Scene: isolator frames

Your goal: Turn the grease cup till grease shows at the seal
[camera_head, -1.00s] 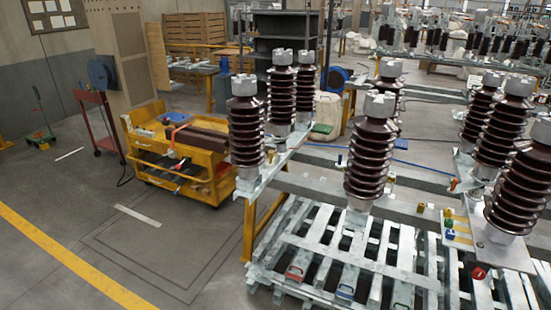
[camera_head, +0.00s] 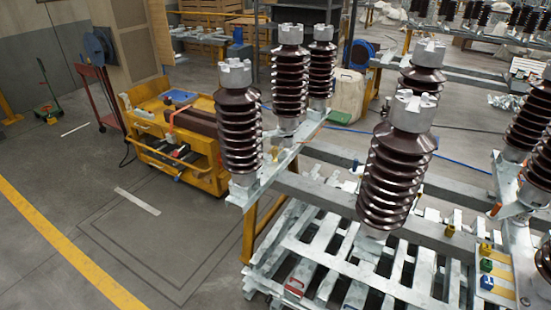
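Neither of my grippers is in view. A brown ribbed insulator (camera_head: 394,170) with a grey metal cap stands on the steel frame (camera_head: 330,196) at the centre right. Another insulator (camera_head: 240,128) stands at the frame's left end. A small brass-coloured fitting (camera_head: 449,230) sits on the frame to the right; a similar one (camera_head: 275,153) sits by the left insulators. They are too small to tell whether either is the grease cup. I can make out no seal and no grease.
A slatted grey pallet (camera_head: 310,252) lies under the frame, with a red-handled item (camera_head: 294,287) on it. Yellow, green and blue blocks (camera_head: 487,282) sit on a plate at right. A yellow cart (camera_head: 205,178) stands left. The floor at front left is clear.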

